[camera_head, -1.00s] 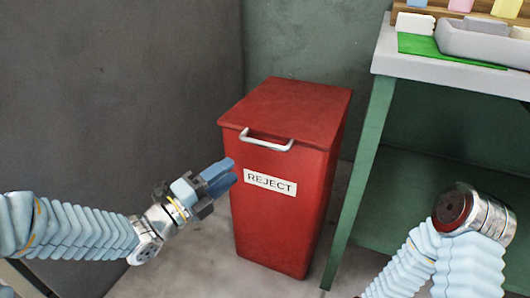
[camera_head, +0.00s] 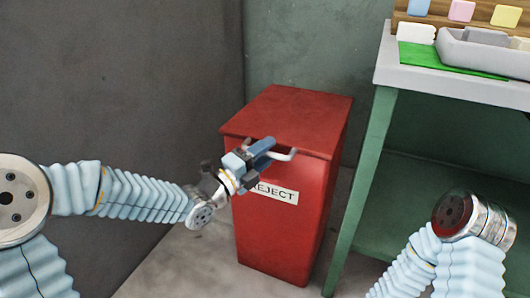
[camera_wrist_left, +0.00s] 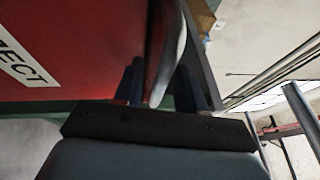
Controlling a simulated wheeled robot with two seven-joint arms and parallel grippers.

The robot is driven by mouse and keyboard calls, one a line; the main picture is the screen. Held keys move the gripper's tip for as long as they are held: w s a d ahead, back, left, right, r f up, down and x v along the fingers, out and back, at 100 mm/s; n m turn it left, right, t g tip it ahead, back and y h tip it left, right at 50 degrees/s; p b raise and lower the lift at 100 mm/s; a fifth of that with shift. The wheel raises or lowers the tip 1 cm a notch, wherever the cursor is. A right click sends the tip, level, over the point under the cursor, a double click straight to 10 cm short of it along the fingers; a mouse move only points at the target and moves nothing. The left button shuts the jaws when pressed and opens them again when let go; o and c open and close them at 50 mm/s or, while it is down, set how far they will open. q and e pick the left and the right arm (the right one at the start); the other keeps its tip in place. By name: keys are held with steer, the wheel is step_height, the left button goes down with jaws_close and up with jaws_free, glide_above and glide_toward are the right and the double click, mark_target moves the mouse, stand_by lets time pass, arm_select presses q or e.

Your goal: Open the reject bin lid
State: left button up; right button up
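The red reject bin (camera_head: 285,225) stands on the floor with its lid (camera_head: 290,112) lying shut on top. A silver bar handle (camera_head: 287,155) sits at the lid's front edge. My left gripper (camera_head: 264,149) is at the left part of this handle and hides part of it and of the REJECT label (camera_head: 280,193). In the left wrist view the gripper's two dark fingers (camera_wrist_left: 162,88) stand apart, with the handle (camera_wrist_left: 172,55) between them. The fingers look open around it; whether they touch it is hard to tell. My right gripper is out of view.
A green-legged table (camera_head: 365,185) with a pale top stands close to the bin's right. It carries a green mat (camera_head: 440,57) and a grey tray (camera_head: 485,57). A dark grey wall or panel (camera_head: 120,80) is on the left.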

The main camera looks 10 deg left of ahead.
arm_select(q)
jaws_close()
steer(key=shift+r, duration=0.1)
steer(key=w+d+r+y+p, duration=0.1)
steer(key=w+r+p, duration=0.2)
steer(key=r+p, duration=0.6)
steer(key=w+d+r+n+g+y+p, duration=0.1)
steer(key=w+r+p, duration=0.3)
steer(key=r+p, duration=0.4)
step_height(320, 180, up, 7)
steer(key=shift+w+d+f+g+p, duration=0.1)
steer(key=shift+w+d+g+p, duration=0.1)
steer(key=shift+g+p, duration=0.15)
steer(key=shift+o, duration=0.3)
jaws_free()
steer(key=shift+s, duration=0.1)
